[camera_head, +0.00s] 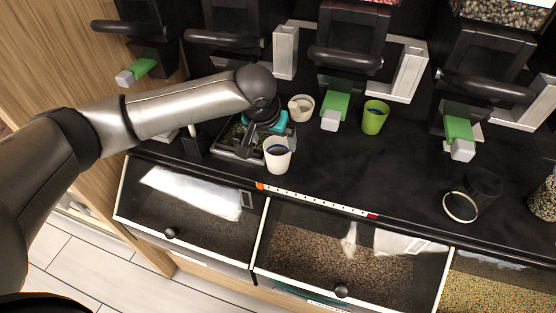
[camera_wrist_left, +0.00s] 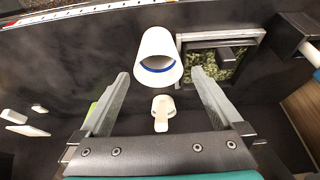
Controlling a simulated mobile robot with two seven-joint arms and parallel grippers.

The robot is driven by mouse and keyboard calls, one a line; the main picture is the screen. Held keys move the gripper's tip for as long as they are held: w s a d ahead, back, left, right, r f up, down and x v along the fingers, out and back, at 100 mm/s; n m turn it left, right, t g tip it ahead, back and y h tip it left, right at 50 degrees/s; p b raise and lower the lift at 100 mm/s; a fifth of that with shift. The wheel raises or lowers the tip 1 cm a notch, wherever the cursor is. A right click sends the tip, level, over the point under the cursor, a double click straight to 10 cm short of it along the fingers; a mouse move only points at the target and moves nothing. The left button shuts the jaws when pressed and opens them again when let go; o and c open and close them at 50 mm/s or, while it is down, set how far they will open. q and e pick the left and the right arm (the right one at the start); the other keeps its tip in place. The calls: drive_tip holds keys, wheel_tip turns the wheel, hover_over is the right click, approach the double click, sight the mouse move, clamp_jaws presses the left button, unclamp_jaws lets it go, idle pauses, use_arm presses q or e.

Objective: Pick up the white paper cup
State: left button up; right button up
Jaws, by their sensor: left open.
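A white paper cup (camera_head: 277,158) with blue inside stands upright near the front edge of the black counter. In the left wrist view the white paper cup (camera_wrist_left: 157,46) lies just beyond and between the fingertips, apart from them. My left gripper (camera_head: 266,127) is above the counter just behind the cup, its fingers mostly hidden by the wrist. In the left wrist view my left gripper (camera_wrist_left: 160,76) is open, with nothing held between its fingers. A cream cup (camera_head: 301,107) stands behind and to the right. My right gripper is not in view.
A black tray with green contents (camera_wrist_left: 224,58) sits beside the white cup. Dispensers with green levers (camera_head: 335,105) line the back. The counter right of the white cup is clear.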

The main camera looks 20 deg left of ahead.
sight(278, 151)
use_arm(q)
drive_tip(key=b+x, duration=0.1)
drive_tip(key=x, duration=0.6)
drive_tip(key=shift+w+d+b, duration=0.1)
drive_tip(key=shift+d+b, duration=0.05)
drive_tip(key=shift+b, duration=0.25)
drive_tip(key=c, duration=1)
drive_tip(key=shift+c, duration=0.2)
wheel_tip(278, 151, up, 10)
drive_tip(key=p, duration=0.2)
drive_tip(key=s+r+b, duration=0.1)
drive_tip(key=s+r, duration=0.7)
drive_tip(key=s, duration=0.3)
drive_tip(key=shift+a, duration=0.25)
